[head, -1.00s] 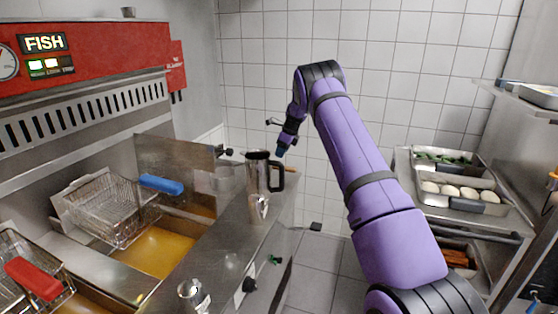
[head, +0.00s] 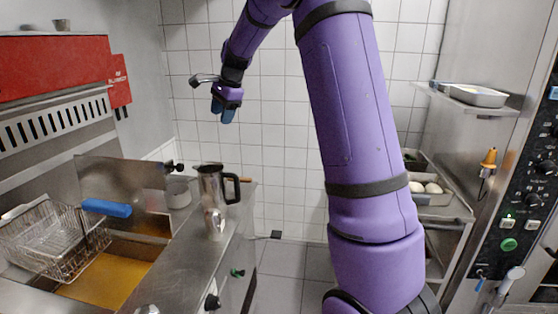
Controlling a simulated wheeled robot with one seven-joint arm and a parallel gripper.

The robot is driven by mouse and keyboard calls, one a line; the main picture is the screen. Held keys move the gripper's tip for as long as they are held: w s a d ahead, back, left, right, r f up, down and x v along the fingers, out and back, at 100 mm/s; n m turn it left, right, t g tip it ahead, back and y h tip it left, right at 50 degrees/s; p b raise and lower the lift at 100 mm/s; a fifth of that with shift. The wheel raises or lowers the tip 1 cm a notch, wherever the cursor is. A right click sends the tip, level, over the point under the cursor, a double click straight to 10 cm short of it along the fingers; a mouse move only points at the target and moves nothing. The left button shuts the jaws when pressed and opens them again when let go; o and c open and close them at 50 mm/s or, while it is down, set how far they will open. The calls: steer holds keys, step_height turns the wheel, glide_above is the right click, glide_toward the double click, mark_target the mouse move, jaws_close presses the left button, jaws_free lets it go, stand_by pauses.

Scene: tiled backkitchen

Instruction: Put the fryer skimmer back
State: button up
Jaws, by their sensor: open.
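I cannot make out a fryer skimmer in this view. My gripper (head: 223,113) is open and points down, with blue fingertips. It is in the air in front of the tiled wall, above and beyond the steel jug, and I see nothing held between the fingers. The fryer stands at the left, with an open vat of yellow oil (head: 112,283). A wire fryer basket (head: 52,242) with a blue handle (head: 106,208) sits over the vat.
Food trays (head: 432,195) and a shelf with a steel pan (head: 478,95) are at the right. Floor (head: 290,270) shows between.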

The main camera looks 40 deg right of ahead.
steer(key=s+a+r+n, duration=0.3)
steer(key=s, duration=0.4)
steer(key=s+a+r+n, duration=0.2)
steer(key=s+a+n, duration=0.15)
steer(key=s, duration=0.45)
steer(key=s+a+r+n, duration=0.3)
steer(key=s+a, duration=0.1)
steer(key=s, duration=0.3)
steer(key=s+a+f+n, duration=0.1)
steer(key=s+f+n, duration=0.1)
steer(key=s, duration=0.4)
steer(key=s+a+f+n+t+h, duration=0.1)
steer(key=s+n, duration=0.2)
steer(key=s, duration=0.3)
steer(key=s+a+f+n, duration=0.1)
steer(key=s+f+n, duration=0.1)
steer(key=s, duration=0.4)
steer(key=shift+s+a+f+n+t+h, duration=0.3)
steer(key=shift+s+f+n+h, duration=0.1)
steer(key=shift+n, duration=0.35)
